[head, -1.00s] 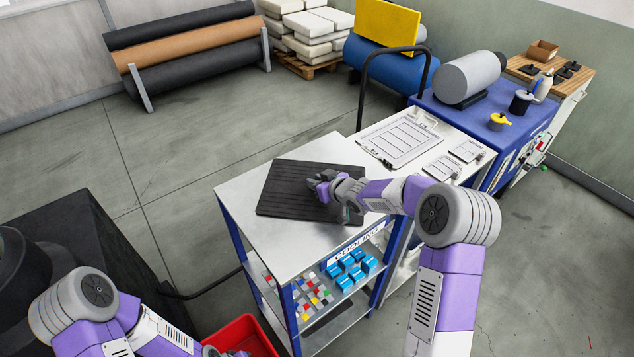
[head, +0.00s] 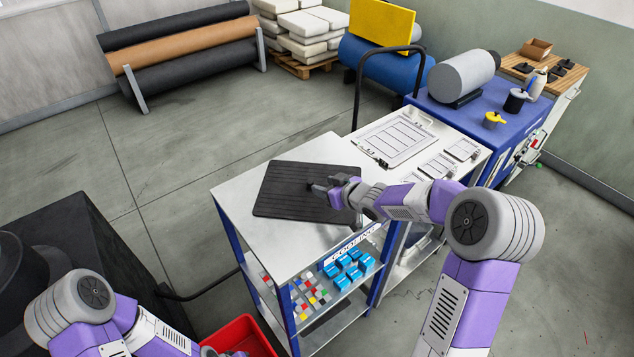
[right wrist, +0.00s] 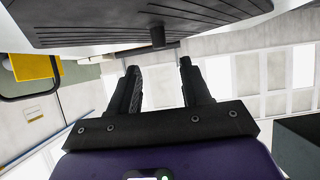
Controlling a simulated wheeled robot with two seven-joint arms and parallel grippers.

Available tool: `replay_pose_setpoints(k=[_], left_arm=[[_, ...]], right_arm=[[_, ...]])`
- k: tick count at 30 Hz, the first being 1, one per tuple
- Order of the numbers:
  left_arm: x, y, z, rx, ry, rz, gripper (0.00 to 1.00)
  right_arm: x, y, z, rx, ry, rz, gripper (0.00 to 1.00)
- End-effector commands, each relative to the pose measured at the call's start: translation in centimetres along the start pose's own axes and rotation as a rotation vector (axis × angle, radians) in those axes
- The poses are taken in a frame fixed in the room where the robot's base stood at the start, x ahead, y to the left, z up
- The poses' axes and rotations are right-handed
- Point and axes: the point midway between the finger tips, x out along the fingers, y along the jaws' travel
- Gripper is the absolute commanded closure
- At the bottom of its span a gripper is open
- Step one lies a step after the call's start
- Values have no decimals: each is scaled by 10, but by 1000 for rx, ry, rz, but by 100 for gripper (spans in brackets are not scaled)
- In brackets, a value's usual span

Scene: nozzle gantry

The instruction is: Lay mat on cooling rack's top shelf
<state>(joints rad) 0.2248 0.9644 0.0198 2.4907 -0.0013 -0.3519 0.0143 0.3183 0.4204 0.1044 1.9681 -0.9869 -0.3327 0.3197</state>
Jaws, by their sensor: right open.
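The black ribbed mat (head: 285,190) lies flat on the light top shelf (head: 262,240) of the blue-framed cooling rack in the head view. My right gripper (head: 318,190) is open over the mat's right part, with nothing between its fingers. In the right wrist view the mat (right wrist: 90,22) spans the top of the picture, with a small dark knob (right wrist: 158,37) on it. The open fingers (right wrist: 160,68) are apart from the knob. My left gripper (head: 208,352) barely shows at the bottom edge by a red bin; its fingers are hidden.
Below the mat, a rack shelf holds blue blocks (head: 345,270) and several small coloured pieces. A white table (head: 375,163) with outlined panels adjoins the rack at the right. A black cart handle (head: 362,85) rises behind. The red bin (head: 245,338) stands at the front left.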

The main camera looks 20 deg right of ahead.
Motion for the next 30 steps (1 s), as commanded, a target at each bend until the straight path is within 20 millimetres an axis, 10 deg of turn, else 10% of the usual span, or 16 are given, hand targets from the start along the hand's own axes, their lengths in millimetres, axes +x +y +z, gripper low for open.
replay_pose_setpoints(k=[9, 30], left_arm=[[-10, 4, 0, 0, 0, 0, 57], [-10, 4, 0, 0, 0, 0, 57]], right_arm=[[-46, 0, -1, 0, 0, 1, 52], [-50, 0, 0, 0, 0, 0, 52]])
